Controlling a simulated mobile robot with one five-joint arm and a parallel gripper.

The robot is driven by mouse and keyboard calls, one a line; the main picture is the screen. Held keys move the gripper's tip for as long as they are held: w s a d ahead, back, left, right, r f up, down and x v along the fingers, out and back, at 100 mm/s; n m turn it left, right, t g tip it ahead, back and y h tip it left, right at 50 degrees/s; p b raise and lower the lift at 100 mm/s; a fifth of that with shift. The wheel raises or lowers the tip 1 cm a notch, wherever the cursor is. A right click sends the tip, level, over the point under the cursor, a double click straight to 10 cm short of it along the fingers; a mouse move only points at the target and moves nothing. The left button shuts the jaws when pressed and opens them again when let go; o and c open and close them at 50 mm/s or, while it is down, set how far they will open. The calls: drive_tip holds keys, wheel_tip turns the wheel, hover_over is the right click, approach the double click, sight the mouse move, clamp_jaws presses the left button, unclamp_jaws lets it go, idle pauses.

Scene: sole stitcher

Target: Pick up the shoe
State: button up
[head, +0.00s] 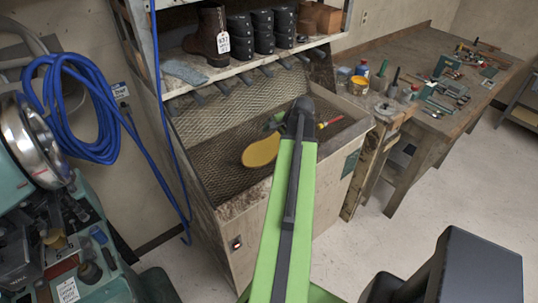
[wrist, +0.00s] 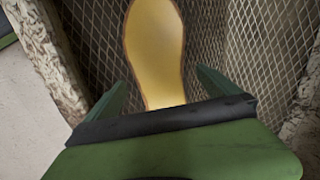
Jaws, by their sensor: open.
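A shoe with its yellow-tan sole facing up (head: 261,151) lies on the wire-mesh bed of the bench in the head view. In the wrist view the sole (wrist: 155,45) runs from the top edge down between my fingers, and its lower end is hidden behind my gripper's dark edge. My gripper (wrist: 163,76) is open, with one green finger on each side of the sole and both apart from it. In the head view my gripper (head: 274,122) is mostly hidden behind my arm, just beyond the sole. I cannot tell the height gap.
A shelf (head: 250,68) above the mesh holds a tagged brown boot (head: 208,38) and dark stacked items. The bench's worn wooden rim (head: 240,202) borders the mesh. A red-handled tool (head: 330,122) lies right of my arm. A cluttered workbench (head: 400,50) stands at right.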

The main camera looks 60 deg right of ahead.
sight(272, 144)
drive_tip(key=b+x, duration=0.4)
drive_tip(key=x, duration=0.1)
drive_tip(key=shift+f+b, duration=0.1)
drive_tip(key=shift+b, duration=0.25)
drive_tip(key=shift+w, duration=0.1)
drive_tip(key=c, duration=1.5)
